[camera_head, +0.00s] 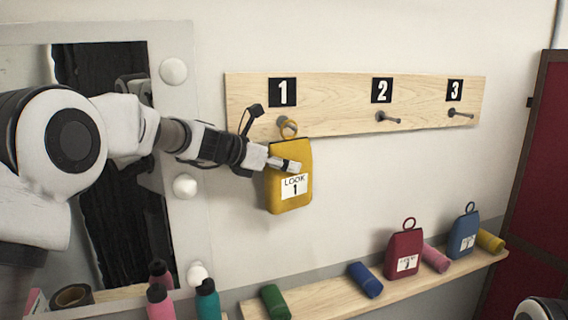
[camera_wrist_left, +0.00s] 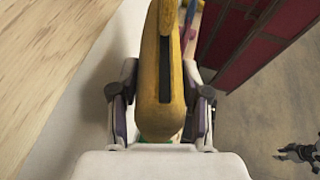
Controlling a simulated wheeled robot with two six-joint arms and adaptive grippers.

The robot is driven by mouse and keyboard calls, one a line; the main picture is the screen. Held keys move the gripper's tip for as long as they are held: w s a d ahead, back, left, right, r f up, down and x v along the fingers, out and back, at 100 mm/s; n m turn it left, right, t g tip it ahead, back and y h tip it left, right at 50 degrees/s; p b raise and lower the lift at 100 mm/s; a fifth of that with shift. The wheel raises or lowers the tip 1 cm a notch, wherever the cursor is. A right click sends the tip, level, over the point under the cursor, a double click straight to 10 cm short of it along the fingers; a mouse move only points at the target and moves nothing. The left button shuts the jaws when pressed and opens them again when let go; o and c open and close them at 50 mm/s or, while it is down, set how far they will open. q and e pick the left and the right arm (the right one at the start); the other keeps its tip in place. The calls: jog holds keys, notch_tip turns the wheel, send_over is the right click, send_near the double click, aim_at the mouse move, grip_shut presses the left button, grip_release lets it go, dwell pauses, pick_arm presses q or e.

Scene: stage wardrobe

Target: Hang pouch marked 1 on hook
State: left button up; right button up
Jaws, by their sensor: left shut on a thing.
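The yellow pouch (camera_head: 289,187) has a white label reading "LOOK 1" and a ring (camera_head: 288,129) on top. It hangs upright in front of the wall, just below the board's number 1. My left gripper (camera_head: 291,166) is shut on its upper body. In the left wrist view the pouch (camera_wrist_left: 158,100) stands between the two fingers. The ring is right at the hook (camera_head: 281,121) under the 1 plate; I cannot tell whether it is around the hook or in front of it. What looks like my right gripper (camera_wrist_left: 286,153) is small at the wrist view's lower right.
The wooden board (camera_head: 335,107) also carries bare hooks under 2 (camera_head: 388,118) and 3 (camera_head: 461,114). A shelf (camera_head: 325,298) below holds a red pouch (camera_head: 404,252), a blue pouch (camera_head: 463,236) and several coloured rolls. A mirror with bulbs (camera_head: 173,71) stands left.

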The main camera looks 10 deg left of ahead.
pick_arm(q)
jog(key=o, duration=1.3)
jog(key=shift+o, duration=0.2)
jog(key=v, duration=1.2)
